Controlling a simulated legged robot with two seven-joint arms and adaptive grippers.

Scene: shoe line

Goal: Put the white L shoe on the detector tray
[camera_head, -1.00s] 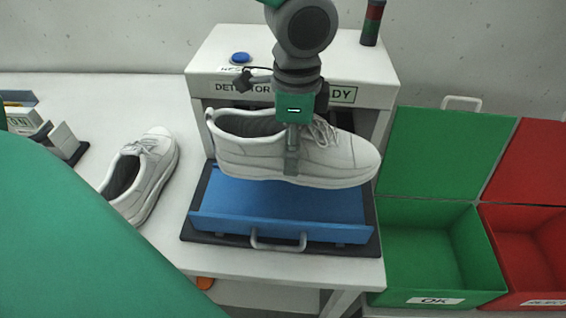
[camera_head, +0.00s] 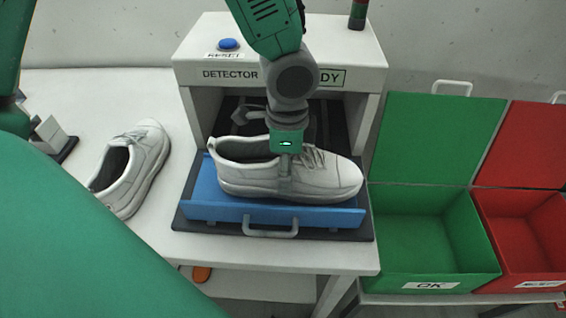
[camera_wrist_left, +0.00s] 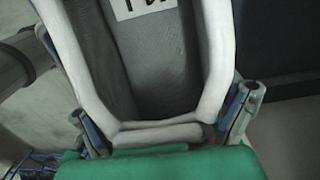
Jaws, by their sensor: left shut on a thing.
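A white shoe (camera_head: 335,178) is held in my left gripper (camera_head: 285,178), toe to the right, at the blue detector tray (camera_head: 230,212). Its sole is level and low over the tray; I cannot tell whether it touches. The gripper comes from above, with one finger on the shoe's near side. In the left wrist view, the shoe's grey inside and white rim (camera_wrist_left: 215,70) fill the middle, between the fingers of the gripper (camera_wrist_left: 165,125). A white label with dark marks inside is cut off. Another white shoe (camera_head: 150,160) lies on the table to the left. My right gripper is out of view.
The white detector housing (camera_head: 215,75) with a blue button (camera_head: 228,44) stands behind the tray. The tray's grey handle (camera_head: 270,232) faces the front. An open green bin (camera_head: 420,240) and a red bin (camera_head: 520,230) are to the right.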

